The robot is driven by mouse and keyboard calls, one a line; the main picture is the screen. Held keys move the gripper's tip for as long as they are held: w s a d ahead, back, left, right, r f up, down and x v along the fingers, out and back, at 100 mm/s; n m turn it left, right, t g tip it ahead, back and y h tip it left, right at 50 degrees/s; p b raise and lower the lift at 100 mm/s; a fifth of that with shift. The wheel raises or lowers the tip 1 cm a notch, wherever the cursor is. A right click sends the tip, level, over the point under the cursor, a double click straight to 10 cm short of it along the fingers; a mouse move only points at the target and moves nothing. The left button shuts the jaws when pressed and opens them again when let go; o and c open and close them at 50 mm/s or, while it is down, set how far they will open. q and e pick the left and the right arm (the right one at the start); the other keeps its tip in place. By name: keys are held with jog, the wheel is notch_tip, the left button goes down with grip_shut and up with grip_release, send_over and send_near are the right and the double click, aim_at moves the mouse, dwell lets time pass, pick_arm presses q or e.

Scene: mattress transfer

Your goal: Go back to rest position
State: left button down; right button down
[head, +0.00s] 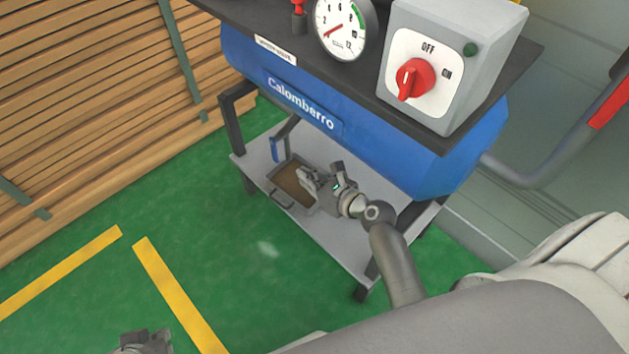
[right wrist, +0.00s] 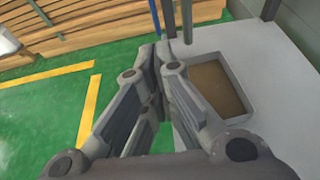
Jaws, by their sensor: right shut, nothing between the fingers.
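My right gripper (head: 310,181) reaches in over the lower shelf of the blue machine. In the right wrist view the right gripper (right wrist: 162,50) has its fingers together, with nothing between them. It is beside a grey tray with a brown inside (head: 293,190), which also shows in the right wrist view (right wrist: 217,88). I cannot tell whether it touches the tray. Part of what looks like my left gripper (head: 147,343) shows at the bottom left edge; its fingers are not clear.
The blue Calomberro machine (head: 345,125) carries a gauge (head: 345,28) and a switch box with a red knob (head: 413,78) pointing near OFF. Its grey lower shelf (head: 340,243) stands on dark legs. Stacked wooden boards (head: 90,100) are at left. Green floor with yellow lines (head: 175,290) is clear.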

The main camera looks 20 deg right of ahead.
jog(key=shift+v, duration=1.3)
